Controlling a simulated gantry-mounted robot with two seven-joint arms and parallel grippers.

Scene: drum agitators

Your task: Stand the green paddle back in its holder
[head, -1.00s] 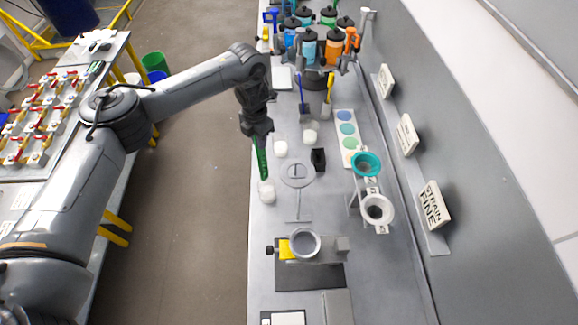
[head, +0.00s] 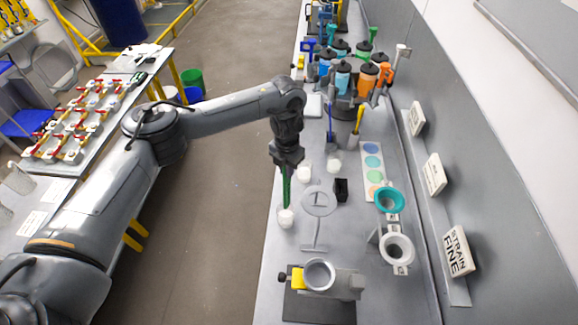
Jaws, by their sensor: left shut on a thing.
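My left gripper (head: 288,165) is shut on the green paddle (head: 286,188), which hangs nearly upright below it. The paddle's lower end is at the mouth of a small white cup (head: 285,219) near the bench's left edge; I cannot tell how far it reaches inside. A rack (head: 346,98) of bottles stands at the back, with coloured handles around it. A grey holder (head: 343,135) in front of it has a blue and a yellow handle standing at it. Which place belongs to the green paddle is not clear. My right gripper is out of view.
Another white cup (head: 304,174), a black block (head: 341,189) and a grey round plate on a stand (head: 319,201) are close to the paddle. A teal funnel (head: 389,200) and a white strainer ring (head: 397,248) stand to the right. A grey bowl (head: 319,274) is in front.

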